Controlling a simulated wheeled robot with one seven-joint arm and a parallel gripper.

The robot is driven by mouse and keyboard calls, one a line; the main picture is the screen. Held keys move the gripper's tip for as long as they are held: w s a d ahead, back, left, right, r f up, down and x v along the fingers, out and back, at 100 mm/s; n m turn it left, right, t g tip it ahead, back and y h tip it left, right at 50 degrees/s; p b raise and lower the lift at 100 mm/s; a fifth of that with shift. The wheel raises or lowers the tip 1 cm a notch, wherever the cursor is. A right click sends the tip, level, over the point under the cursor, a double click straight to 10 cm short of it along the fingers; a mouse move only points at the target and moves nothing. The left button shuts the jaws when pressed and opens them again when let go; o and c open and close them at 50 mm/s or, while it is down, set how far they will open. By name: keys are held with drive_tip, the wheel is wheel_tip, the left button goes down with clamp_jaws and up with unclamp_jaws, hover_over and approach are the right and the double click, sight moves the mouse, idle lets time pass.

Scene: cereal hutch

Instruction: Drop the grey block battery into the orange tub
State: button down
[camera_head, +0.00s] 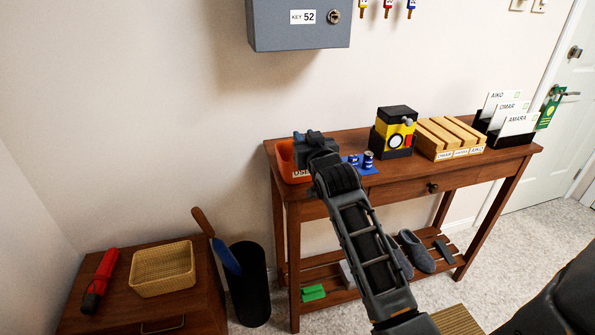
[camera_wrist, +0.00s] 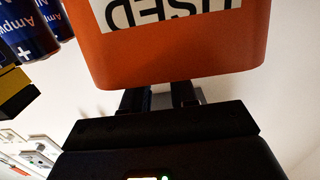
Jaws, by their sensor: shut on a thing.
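The orange tub (camera_head: 285,160) stands at the left end of the brown wall table. In the wrist view the tub's front wall (camera_wrist: 180,60) shows upside down with its white label. My gripper (camera_head: 308,137) is at the tub's rim, over its opening. In the wrist view its two dark fingers (camera_wrist: 160,98) pass behind the tub's rim, so their tips are hidden. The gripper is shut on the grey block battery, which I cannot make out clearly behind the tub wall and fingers.
Blue cylinder batteries (camera_head: 367,160) stand just right of the tub on a blue mat. A yellow and black device (camera_head: 395,132), a wooden slotted rack (camera_head: 450,137) and name cards (camera_head: 518,124) stand farther right. A grey key box (camera_head: 300,24) hangs above.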

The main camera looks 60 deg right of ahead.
drive_tip(key=c, duration=0.8)
unclamp_jaws()
drive_tip(key=shift+f, duration=0.1)
drive_tip(key=v, duration=0.7)
drive_tip(key=shift+s+a, duration=0.25)
drive_tip(key=shift+a, duration=0.05)
